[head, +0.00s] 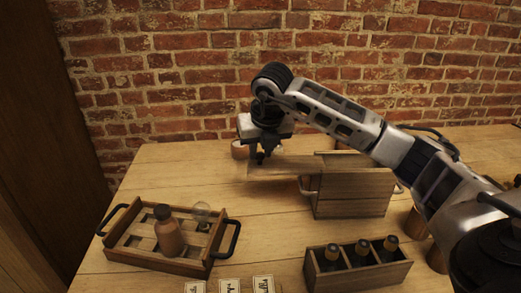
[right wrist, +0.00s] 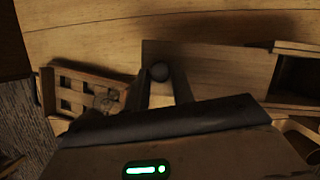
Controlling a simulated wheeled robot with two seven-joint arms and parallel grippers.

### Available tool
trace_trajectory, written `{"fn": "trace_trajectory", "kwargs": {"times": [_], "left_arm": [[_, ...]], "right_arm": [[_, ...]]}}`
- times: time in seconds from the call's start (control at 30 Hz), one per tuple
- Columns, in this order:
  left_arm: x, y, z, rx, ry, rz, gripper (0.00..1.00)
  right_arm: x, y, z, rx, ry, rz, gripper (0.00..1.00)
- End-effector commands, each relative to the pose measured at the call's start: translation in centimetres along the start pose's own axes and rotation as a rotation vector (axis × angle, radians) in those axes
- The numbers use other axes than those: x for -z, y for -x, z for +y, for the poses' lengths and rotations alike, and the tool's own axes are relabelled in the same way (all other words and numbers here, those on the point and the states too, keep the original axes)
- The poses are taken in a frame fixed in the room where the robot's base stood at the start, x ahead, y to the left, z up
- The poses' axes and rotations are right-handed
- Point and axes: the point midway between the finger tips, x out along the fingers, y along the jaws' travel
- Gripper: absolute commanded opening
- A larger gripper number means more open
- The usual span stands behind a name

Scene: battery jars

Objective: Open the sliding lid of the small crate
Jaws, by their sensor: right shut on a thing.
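The small wooden crate (head: 352,192) stands on the table right of centre, with metal handles at its ends. Its sliding lid (head: 295,167) juts out far to the left of the crate, level with its top. In the right wrist view the lid (right wrist: 215,68) is a flat board, and a dark opening of the crate (right wrist: 297,78) shows at its right. My left gripper is in neither view.
A wooden tray (head: 190,264) with black handles holds a brown bottle (head: 168,232) and a clear glass piece (head: 201,213). A box (head: 360,278) with three dark bottles stands in front of the crate. Labelled cards (head: 263,284) lie at the front edge. A brick wall stands behind.

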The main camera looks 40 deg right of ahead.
Motion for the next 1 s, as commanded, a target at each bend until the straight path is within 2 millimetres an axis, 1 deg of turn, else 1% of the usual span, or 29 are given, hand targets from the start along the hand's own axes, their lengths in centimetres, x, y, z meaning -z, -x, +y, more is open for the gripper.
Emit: {"fn": "trace_trajectory", "kwargs": {"times": [0.17, 0.43, 0.47, 0.5, 0.53, 0.83, 0.93, 1.0], "left_arm": [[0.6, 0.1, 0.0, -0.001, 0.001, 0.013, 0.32], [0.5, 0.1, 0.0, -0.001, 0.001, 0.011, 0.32], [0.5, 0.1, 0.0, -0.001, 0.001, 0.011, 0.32], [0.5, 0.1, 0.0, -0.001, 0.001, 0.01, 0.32], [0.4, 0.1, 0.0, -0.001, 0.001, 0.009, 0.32], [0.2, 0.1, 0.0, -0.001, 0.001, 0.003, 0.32], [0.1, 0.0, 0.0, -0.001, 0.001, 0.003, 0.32], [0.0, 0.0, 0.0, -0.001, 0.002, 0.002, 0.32]], "right_arm": [[-0.1, 0.1, -0.2, 0.004, -0.011, -0.002, 0.0], [-0.1, 0.1, 0.0, 0.003, -0.009, -0.002, 0.0], [-0.1, 0.1, 0.0, 0.003, -0.009, -0.002, 0.32], [-0.1, 0.1, 0.0, 0.003, -0.009, -0.002, 0.43], [-0.1, 0.1, 0.0, 0.003, -0.009, -0.002, 0.46], [-0.1, 0.2, 0.0, 0.003, -0.008, -0.001, 0.46], [-0.1, 1.0, 0.0, 0.002, -0.008, -0.004, 0.46], [-0.2, 2.1, 0.0, 0.001, -0.008, -0.006, 0.46]]}}
